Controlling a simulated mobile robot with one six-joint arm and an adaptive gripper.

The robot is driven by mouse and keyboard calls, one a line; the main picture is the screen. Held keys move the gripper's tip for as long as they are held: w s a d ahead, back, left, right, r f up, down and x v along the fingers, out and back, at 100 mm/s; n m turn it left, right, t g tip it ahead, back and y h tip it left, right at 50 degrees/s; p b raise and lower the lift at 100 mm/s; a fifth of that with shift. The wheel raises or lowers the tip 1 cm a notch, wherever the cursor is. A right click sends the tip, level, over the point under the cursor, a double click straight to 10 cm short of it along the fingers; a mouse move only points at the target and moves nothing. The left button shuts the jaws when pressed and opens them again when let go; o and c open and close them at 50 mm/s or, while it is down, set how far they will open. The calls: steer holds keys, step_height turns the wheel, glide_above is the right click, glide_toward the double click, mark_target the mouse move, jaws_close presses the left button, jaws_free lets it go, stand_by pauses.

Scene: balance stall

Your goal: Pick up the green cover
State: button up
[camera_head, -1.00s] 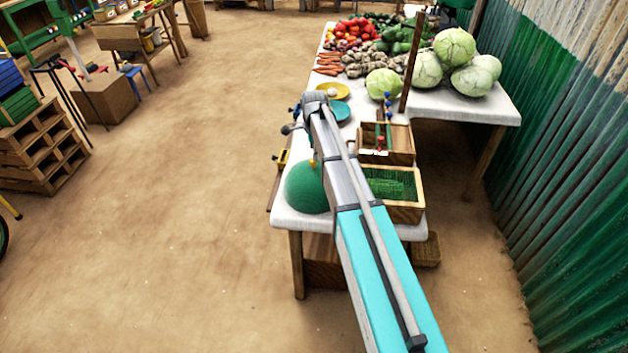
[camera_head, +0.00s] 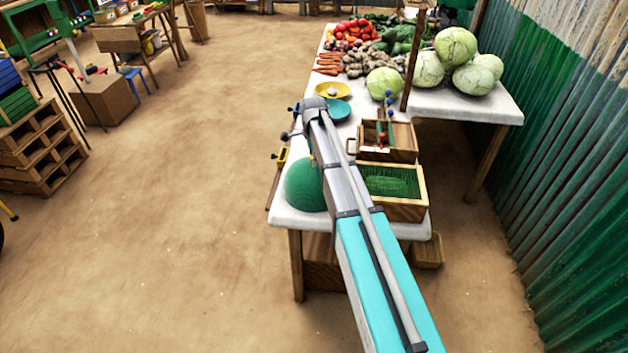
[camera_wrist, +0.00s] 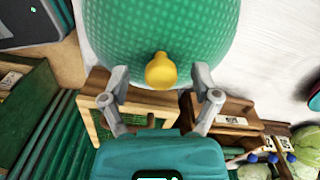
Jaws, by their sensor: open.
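The green cover (camera_head: 304,187) is a mesh dome on the near left corner of the white table, partly behind my arm in the head view. In the wrist view the cover (camera_wrist: 165,25) fills the top, with its yellow knob (camera_wrist: 161,71) pointing toward my gripper. My gripper (camera_wrist: 160,76) is open, with one finger on either side of the knob. Gaps show between the knob and both fingers. In the head view my arm hides most of the gripper.
A wooden box with green contents (camera_head: 425,198) and another wooden box (camera_head: 400,155) stand right of the cover. A teal plate (camera_head: 338,110), a yellow plate (camera_head: 331,90) and cabbages (camera_head: 384,84) lie farther back. A corrugated wall (camera_head: 560,180) is at the right.

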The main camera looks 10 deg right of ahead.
steer(key=shift+f, duration=0.5)
jaws_close()
stand_by(0.5)
